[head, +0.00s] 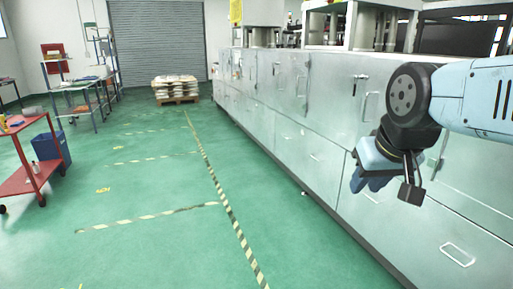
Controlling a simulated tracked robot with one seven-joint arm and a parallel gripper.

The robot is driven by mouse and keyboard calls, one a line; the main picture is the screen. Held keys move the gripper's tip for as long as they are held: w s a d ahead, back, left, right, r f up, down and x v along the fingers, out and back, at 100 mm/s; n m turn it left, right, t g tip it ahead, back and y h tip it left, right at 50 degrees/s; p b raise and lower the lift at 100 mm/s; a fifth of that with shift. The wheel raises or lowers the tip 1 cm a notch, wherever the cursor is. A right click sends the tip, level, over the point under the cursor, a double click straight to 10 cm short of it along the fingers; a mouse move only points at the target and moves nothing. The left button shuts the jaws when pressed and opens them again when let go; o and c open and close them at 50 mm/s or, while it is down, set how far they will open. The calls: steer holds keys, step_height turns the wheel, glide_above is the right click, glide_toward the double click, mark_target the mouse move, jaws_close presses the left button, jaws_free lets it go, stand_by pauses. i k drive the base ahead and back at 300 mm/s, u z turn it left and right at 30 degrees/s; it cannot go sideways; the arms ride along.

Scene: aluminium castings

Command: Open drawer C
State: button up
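A long row of light metal cabinets (330,88) runs along the right side, with upright handles on its upper doors. Below them is a row of drawer fronts. The nearest drawer (420,245) has a rectangular handle (457,254). Farther along are another drawer (318,172) and its handle (314,157). All the drawers I can see look closed. No letter can be read, so I cannot tell which is drawer C. My gripper (370,183) points downward in front of the cabinets and partly covers them.
Green floor with striped tape lines (215,180) is clear in the middle. At left stand a red cart (30,178), a blue bin (52,148) and a blue trolley (75,98). A loaded pallet (176,88) sits before the grey shutter (158,40).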

mark_target(316, 150)
steer(key=u, duration=0.1)
steer(key=i, duration=2.25)
steer(key=z, duration=0.8)
steer(key=i, duration=1.3)
steer(key=z, duration=0.4)
